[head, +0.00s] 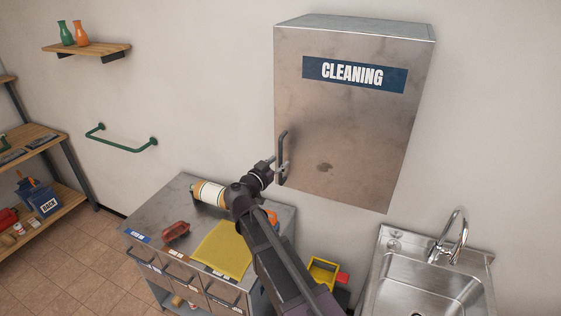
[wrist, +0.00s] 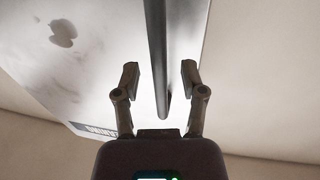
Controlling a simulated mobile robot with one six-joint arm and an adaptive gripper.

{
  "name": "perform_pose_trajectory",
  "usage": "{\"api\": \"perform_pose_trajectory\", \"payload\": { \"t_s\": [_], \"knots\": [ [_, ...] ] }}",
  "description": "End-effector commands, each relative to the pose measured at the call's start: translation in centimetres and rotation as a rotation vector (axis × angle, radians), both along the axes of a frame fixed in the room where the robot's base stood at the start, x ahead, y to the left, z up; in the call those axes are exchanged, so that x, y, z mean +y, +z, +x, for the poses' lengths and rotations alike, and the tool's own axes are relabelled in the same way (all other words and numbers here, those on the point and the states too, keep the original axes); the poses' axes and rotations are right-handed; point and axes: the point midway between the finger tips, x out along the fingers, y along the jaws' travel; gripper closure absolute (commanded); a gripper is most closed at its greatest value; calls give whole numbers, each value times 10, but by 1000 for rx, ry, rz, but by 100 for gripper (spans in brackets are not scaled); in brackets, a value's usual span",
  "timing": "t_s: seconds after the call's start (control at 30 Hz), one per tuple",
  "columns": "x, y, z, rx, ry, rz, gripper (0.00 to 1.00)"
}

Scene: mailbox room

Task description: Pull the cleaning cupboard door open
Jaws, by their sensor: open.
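The grey metal cleaning cupboard (head: 345,130) hangs on the wall, with a blue "CLEANING" label (head: 354,75) near its top. Its door looks shut. A dark vertical bar handle (head: 282,157) sits at the door's lower left edge. My gripper (head: 279,168) is at the lower part of this handle. In the wrist view my gripper (wrist: 160,78) is open, with the handle (wrist: 156,50) running between its two fingers, with a gap on each side. The door surface (wrist: 85,50) shows behind it, at the left.
A steel counter (head: 165,205) with drawers stands below, holding a yellow cloth (head: 222,248), a red object (head: 176,231) and a cream roll-like item (head: 208,193). A sink (head: 430,280) is at lower right. A green rail (head: 122,145) is on the left wall.

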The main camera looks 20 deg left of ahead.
Motion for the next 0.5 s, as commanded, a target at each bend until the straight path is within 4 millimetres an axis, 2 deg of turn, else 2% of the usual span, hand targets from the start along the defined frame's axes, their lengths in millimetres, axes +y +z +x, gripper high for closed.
{"api": "perform_pose_trajectory", "payload": {
  "t_s": [0.2,0.5],
  "knots": [
    [-3,0,12,0,0,0,46],
    [-4,0,13,0,0,0,46]
  ]
}}
